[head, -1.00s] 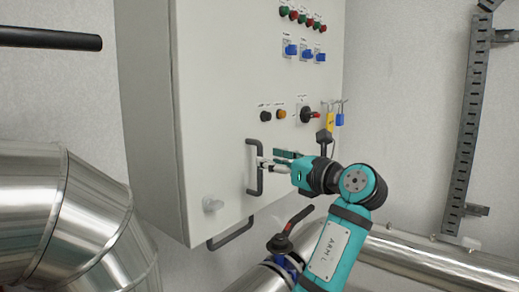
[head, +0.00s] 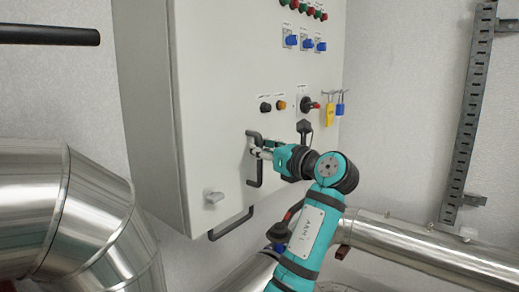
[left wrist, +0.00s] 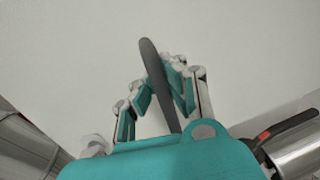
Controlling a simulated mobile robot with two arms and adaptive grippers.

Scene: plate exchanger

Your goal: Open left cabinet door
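The grey control cabinet (head: 225,110) hangs on the wall, its front door flush. My left gripper (head: 262,153) is at the upper part of this handle. In the left wrist view my left gripper's fingers (left wrist: 160,88) lie on both sides of the bar and appear closed on it. My right gripper is not in view.
Buttons, blue switches (head: 306,44) and padlocks (head: 341,107) are to the right. Large metal pipes (head: 75,215) stand left, and another pipe (head: 420,238) runs below right. A dark bar (head: 45,36) juts in upper left.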

